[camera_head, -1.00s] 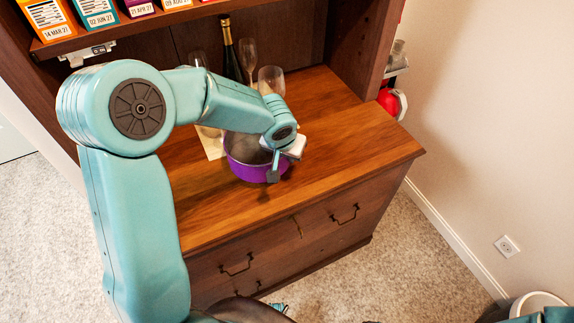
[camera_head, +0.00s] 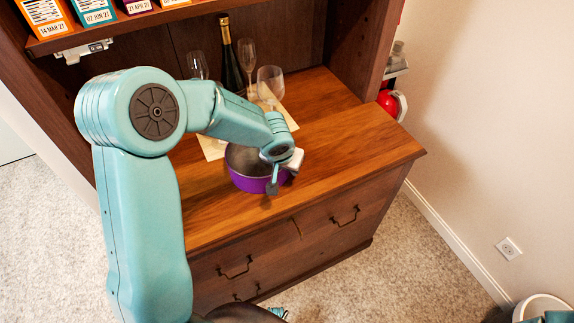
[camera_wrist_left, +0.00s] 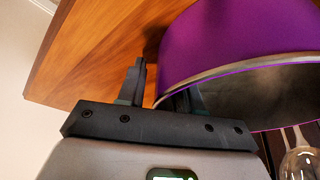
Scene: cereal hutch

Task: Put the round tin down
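The round tin (camera_head: 247,180), purple with a grey metal inside, stands upright on or very close to the wooden counter, near its front. My left gripper (camera_head: 275,172) is at the tin's right front rim. In the left wrist view the fingers (camera_wrist_left: 162,90) straddle the tin's wall (camera_wrist_left: 225,38), one outside and one inside. The fingers are apart, with a narrow gap between the outer finger and the wall. The inner finger is partly hidden in the dark of the tin.
A dark bottle (camera_head: 230,62) and several glasses, one a wine glass (camera_head: 270,82), stand behind the tin, by a pale board (camera_head: 212,148). Boxes line the shelf (camera_head: 112,28) above. The counter (camera_head: 350,135) is clear to the right. A red object (camera_head: 388,103) hangs beside the hutch.

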